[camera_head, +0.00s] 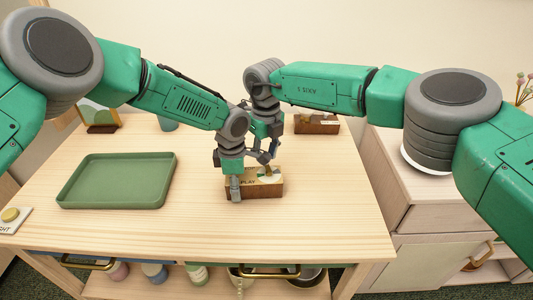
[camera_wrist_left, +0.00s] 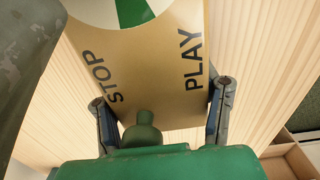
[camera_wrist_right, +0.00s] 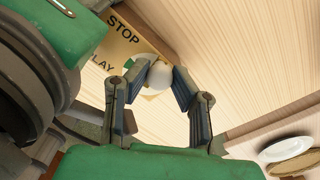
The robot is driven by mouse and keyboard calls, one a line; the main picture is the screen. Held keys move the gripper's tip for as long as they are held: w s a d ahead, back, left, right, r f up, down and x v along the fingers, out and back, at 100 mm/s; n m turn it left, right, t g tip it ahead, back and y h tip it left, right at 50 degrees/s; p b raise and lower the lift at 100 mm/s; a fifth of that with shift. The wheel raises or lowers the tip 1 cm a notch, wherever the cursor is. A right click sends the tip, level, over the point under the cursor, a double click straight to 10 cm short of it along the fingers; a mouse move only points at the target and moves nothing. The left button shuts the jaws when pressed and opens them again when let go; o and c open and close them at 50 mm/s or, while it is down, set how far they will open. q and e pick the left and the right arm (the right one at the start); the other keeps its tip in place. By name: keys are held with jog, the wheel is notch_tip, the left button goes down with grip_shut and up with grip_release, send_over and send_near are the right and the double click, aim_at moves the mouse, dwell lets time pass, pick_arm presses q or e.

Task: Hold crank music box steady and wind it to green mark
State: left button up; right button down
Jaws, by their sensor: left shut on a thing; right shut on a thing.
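The crank music box (camera_head: 270,189) is a wooden block with a tan top, upright on the light wood table. Its top reads STOP and PLAY and has a round white-and-green dial (camera_wrist_left: 135,10), partly cut off in the left wrist view. My left gripper (camera_head: 236,190) is shut on the box body (camera_wrist_left: 150,75), with a finger on either side. My right gripper (camera_wrist_right: 160,70) is shut on the white ball knob (camera_wrist_right: 158,76) of the crank, above the box. The crank arm is mostly hidden, and I cannot make out where it points relative to the green mark.
An empty green tray (camera_head: 66,195) lies to the left. A picture frame (camera_head: 99,117), a cup (camera_head: 168,123) and another wooden box (camera_head: 318,126) stand at the back. A yellow button (camera_head: 11,214) is at the left edge. The table's front right is clear.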

jog(key=shift+w+d, duration=0.1)
jog(key=c, duration=1.3)
grip_release()
jog(key=shift+c, duration=0.2)
notch_tip(320, 180, up, 12)
jog(key=shift+c, duration=0.3)
